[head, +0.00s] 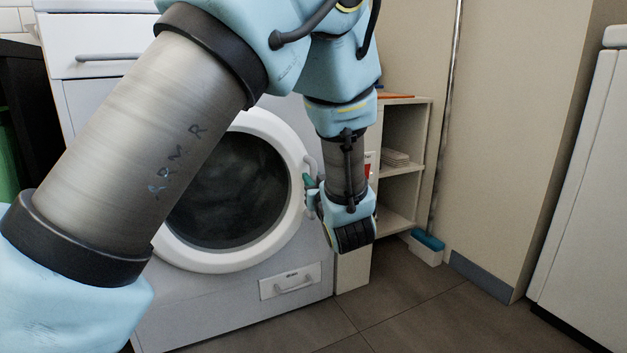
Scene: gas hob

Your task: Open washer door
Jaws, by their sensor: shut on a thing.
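The washer (215,308) stands at the centre left, with my arm crossing in front of it. Its round door (196,257) has a white rim and dark glass, and looks closed against the front. Its left and upper parts are hidden behind my arm. The white door handle (309,163) is on the right side of the rim. My gripper (308,190) is at the right side of the door, its green-tipped fingers at the handle. It is shut on the handle, though the contact is small and partly hidden.
An open shelf unit (404,168) stands right of the washer, close behind my gripper. A small white and blue box (427,243) is on the floor beside it. A tall beige cabinet (510,150) and a white appliance (583,190) stand at right. The tiled floor (420,310) in front is clear.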

